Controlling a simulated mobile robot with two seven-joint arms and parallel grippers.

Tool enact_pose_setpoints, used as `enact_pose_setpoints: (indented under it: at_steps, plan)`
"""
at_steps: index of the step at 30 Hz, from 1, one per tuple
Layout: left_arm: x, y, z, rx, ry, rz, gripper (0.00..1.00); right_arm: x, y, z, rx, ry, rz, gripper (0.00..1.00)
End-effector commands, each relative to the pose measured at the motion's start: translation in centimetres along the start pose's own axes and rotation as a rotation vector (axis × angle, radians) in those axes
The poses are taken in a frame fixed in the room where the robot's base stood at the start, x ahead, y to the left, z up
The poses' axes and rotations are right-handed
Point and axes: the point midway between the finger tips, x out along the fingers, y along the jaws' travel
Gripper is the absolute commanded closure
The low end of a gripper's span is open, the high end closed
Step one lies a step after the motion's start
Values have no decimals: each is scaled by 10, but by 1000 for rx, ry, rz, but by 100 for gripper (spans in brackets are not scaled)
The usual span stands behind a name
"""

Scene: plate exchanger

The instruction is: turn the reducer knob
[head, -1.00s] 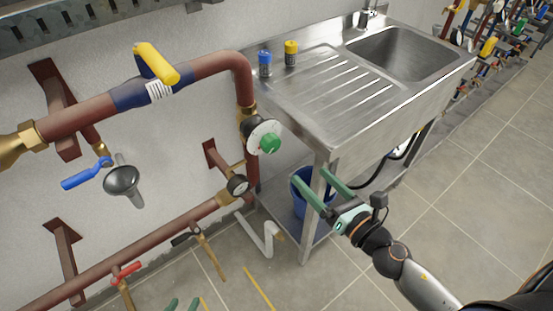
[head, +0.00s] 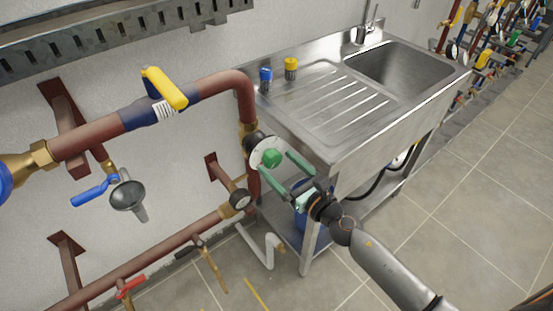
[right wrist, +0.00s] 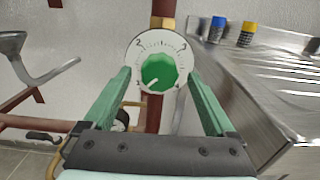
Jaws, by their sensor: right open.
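The reducer knob (head: 271,157) is green and sits on a round white dial on the vertical brown pipe. In the right wrist view the knob (right wrist: 159,73) shows a white pointer mark toward the lower left of the numbered dial (right wrist: 142,48). My right gripper (head: 275,166) is open in front of the knob. Its green fingers (right wrist: 160,82) point at the dial from below, one on each side of the knob in the right wrist view. I cannot tell whether they touch it. My left gripper is not in view.
A steel sink unit (head: 322,105) stands right of the dial, its corner close to my right gripper. A yellow-handled valve (head: 164,88) is on the upper pipe. Open floor (head: 420,250) lies at right.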

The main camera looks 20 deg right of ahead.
Motion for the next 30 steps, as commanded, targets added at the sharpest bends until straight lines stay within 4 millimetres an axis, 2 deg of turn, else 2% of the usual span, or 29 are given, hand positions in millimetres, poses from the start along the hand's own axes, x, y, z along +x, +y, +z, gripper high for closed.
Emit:
enact_pose_setpoints:
  at_steps: [6, 15, 30]
  plan:
    - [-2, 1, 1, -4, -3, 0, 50, 16, 1, 0, 1, 0, 1, 9]
    - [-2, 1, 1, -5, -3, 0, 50, 17, 1, -1, 1, 1, 2, 9]
    - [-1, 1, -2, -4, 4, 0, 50, 16, 0, -1, 1, 1, 1, 66]
